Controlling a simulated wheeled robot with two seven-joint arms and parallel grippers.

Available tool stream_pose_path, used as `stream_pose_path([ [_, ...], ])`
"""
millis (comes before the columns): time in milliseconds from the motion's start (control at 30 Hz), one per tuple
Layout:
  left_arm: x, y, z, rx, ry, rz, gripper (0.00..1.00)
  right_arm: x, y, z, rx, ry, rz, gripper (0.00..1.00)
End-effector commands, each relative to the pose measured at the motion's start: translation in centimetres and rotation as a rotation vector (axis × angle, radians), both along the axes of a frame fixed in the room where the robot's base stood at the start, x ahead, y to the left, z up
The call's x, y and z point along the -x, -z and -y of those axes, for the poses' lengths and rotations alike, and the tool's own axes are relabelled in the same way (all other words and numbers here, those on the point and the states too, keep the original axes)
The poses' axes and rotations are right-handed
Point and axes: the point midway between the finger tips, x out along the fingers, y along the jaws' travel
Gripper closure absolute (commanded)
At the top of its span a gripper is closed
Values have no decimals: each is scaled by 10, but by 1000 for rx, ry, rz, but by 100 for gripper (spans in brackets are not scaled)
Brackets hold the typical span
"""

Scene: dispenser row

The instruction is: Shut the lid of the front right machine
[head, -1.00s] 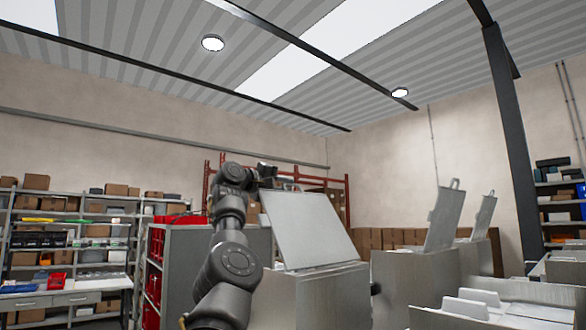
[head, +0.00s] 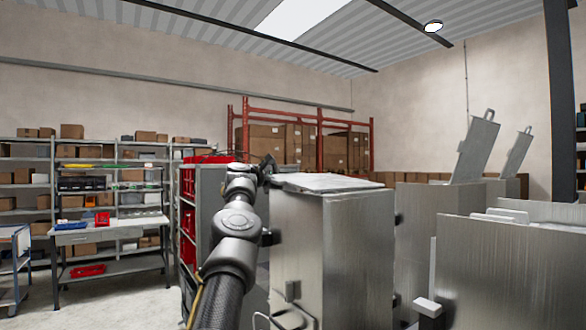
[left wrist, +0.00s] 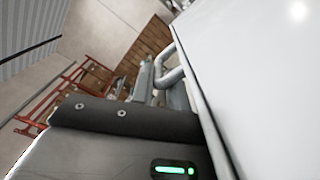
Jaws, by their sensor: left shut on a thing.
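The steel machine (head: 335,255) in the middle of the head view stands upright. Its pale lid (head: 325,182) lies down flat or nearly flat over its top; I cannot tell whether a small gap is left. My left gripper (head: 266,166) is at the lid's left edge and is shut on the lid, though its fingertips are hard to see. In the left wrist view the lid (left wrist: 265,70) fills the right side, with a bent metal handle (left wrist: 171,66) at its edge. My right gripper is not in view.
Two machines (head: 425,225) behind to the right have raised lids (head: 478,150). Another steel machine (head: 510,275) stands close at the right. A grey cabinet with red bins (head: 188,235) is left of the arm. Open floor lies at the far left.

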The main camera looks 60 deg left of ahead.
Motion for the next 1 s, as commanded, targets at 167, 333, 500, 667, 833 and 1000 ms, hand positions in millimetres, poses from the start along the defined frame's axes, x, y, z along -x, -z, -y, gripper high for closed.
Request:
stream_pose_path([
  [167,0,23,-1,73,-1,7,100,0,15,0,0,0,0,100],
  [333,0,31,-1,109,0,11,100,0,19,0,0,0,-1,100],
  [500,-1,33,-1,122,0,13,100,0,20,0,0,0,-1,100],
  [667,-1,33,-1,123,0,12,100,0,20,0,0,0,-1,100],
  [833,-1,33,-1,123,2,11,83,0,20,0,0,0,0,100],
  [1000,-1,33,-1,123,1,11,68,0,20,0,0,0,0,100],
])
